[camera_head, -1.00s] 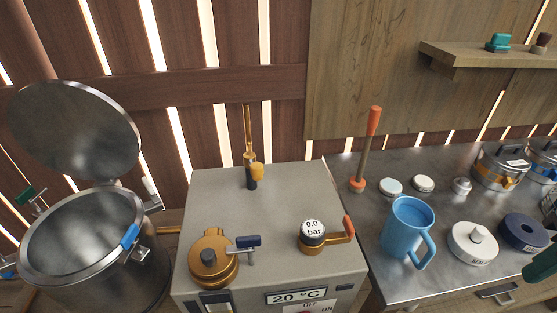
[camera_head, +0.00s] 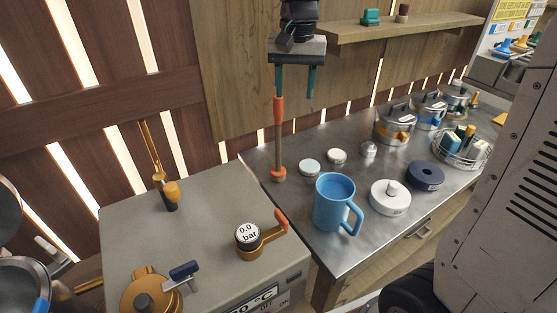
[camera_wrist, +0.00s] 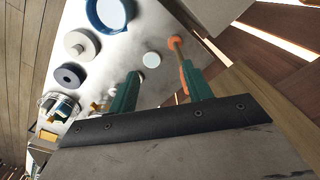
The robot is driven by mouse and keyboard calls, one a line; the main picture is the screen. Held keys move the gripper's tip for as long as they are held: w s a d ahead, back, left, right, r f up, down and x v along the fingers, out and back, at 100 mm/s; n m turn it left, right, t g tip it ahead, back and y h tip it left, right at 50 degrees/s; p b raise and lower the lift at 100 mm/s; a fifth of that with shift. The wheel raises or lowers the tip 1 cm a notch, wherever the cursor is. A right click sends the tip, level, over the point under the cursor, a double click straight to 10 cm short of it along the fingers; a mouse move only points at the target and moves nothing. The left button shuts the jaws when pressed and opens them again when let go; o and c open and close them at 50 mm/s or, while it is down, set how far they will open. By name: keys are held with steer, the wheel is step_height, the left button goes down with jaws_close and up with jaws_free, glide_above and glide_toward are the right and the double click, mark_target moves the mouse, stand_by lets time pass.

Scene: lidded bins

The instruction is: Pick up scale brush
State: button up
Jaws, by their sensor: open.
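A long-handled tool (camera_head: 278,135) with an orange grip, brown shaft and orange foot stands upright at the back left of the steel counter. It looks like the scale brush, though no bristles can be made out. In the wrist view the tool (camera_wrist: 178,57) shows close beside the right-hand finger, on its inner side. My gripper (camera_head: 295,93) points down with its two green fingers apart and empty. Its left finger is in line with the top of the orange grip; touching cannot be told. The open fingers also show in the wrist view (camera_wrist: 160,74).
A blue mug (camera_head: 334,203), white lid (camera_head: 390,198) and dark ring (camera_head: 425,176) stand on the counter. A wooden shelf (camera_head: 410,28) is right of my gripper. A grey heater box (camera_head: 205,235) adjoins the counter. Lidded pots (camera_head: 394,127) stand farther right.

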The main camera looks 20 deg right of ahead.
steer(key=m, duration=0.2)
glide_above(278, 114)
steer(key=w, duration=0.1)
step_height(278, 114, down, 4)
steer(key=shift+w+r, duration=0.15)
steer(key=shift+w+a+f, duration=0.1)
steer(key=shift+w+f, duration=0.1)
steer(key=shift+f, duration=0.05)
steer(key=f, duration=0.7)
steer(key=shift+s+d+f, duration=0.15)
steer(key=shift+d+f, duration=0.1)
steer(key=shift+d, duration=0.1)
steer(key=c, duration=1.1)
